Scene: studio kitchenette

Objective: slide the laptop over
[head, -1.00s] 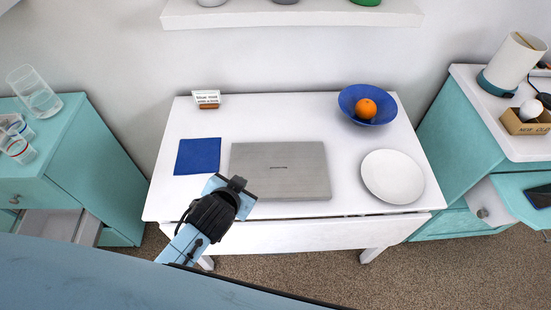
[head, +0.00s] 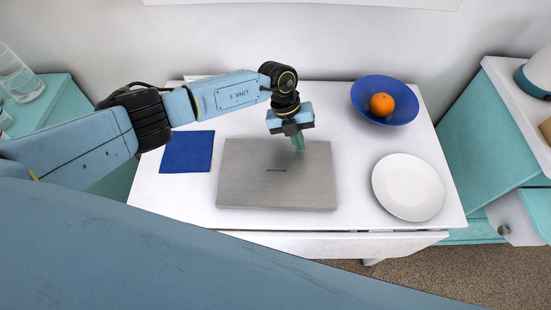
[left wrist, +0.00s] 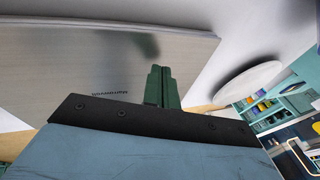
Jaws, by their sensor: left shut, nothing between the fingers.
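The closed grey laptop (head: 262,188) lies flat on the white table (head: 350,218), between a blue square mat and a white plate. My left gripper (head: 298,143) is over the laptop's back edge, right of its middle, fingers pointing down. Its green fingers are shut with nothing between them. In the left wrist view the fingers (left wrist: 160,86) show in front of the laptop lid (left wrist: 60,70). I cannot tell whether the fingertips touch the lid. My right gripper is not in view.
The blue mat (head: 188,152) lies left of the laptop. The white plate (head: 408,187) stands to its right. A blue bowl (head: 367,90) with an orange (head: 382,104) is at the back right. Teal cabinets (head: 480,135) flank the table.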

